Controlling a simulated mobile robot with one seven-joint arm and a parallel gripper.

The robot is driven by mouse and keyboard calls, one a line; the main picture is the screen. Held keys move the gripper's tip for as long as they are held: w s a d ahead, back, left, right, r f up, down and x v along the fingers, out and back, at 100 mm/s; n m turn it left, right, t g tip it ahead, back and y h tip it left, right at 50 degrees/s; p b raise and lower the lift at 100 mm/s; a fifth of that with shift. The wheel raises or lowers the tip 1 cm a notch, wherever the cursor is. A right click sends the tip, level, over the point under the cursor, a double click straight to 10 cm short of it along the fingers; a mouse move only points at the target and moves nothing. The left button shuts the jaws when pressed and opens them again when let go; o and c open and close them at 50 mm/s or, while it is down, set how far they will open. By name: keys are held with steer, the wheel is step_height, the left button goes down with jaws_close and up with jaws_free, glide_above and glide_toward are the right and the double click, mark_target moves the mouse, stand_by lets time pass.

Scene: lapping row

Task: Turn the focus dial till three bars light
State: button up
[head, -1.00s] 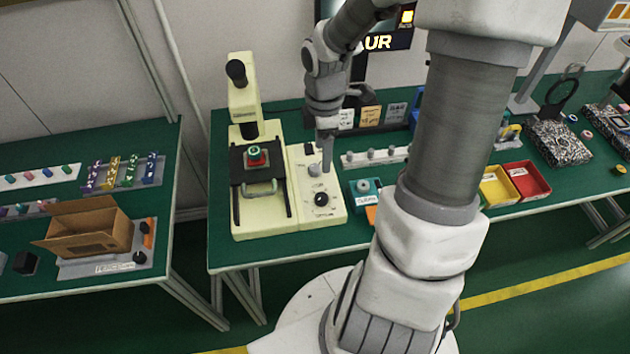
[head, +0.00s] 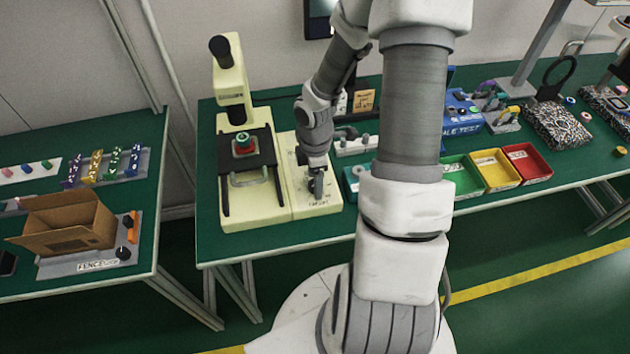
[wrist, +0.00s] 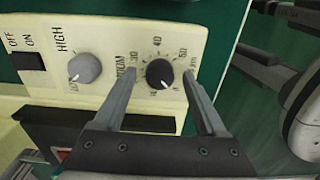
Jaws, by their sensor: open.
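In the wrist view a black dial (wrist: 160,74) with a white pointer sits in a ring of printed numbers on the cream control panel (wrist: 112,32). A word beside it is partly hidden by a finger; I cannot read it surely as the focus label. My gripper (wrist: 161,67) is open, with one finger on each side of this dial; I cannot tell whether they touch it. In the head view my gripper (head: 315,186) is over the front part of the panel and hides the dial. No lit bars show in either view.
A grey knob (wrist: 85,69) and a black on/off switch (wrist: 27,61) are left of the dial. The cream microscope (head: 232,95) stands left of the panel, with a red and green piece (head: 244,143) on its stage. Coloured bins (head: 495,170) lie to the right.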

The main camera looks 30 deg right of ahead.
jaws_close()
stand_by(0.4)
steer(key=shift+m, duration=0.3)
steer(key=m, duration=0.4)
steer(key=shift+m, duration=0.3)
steer(key=m+b, duration=0.1)
steer(key=m, duration=0.4)
steer(key=shift+w+f+m+b, duration=0.1)
steer(key=shift+m+b, duration=0.2)
steer(key=shift+b, duration=0.05)
steer(key=m+b, duration=0.1)
steer(key=m, duration=0.9)
steer(key=shift+b, duration=0.35)
steer(key=shift+m, duration=0.4)
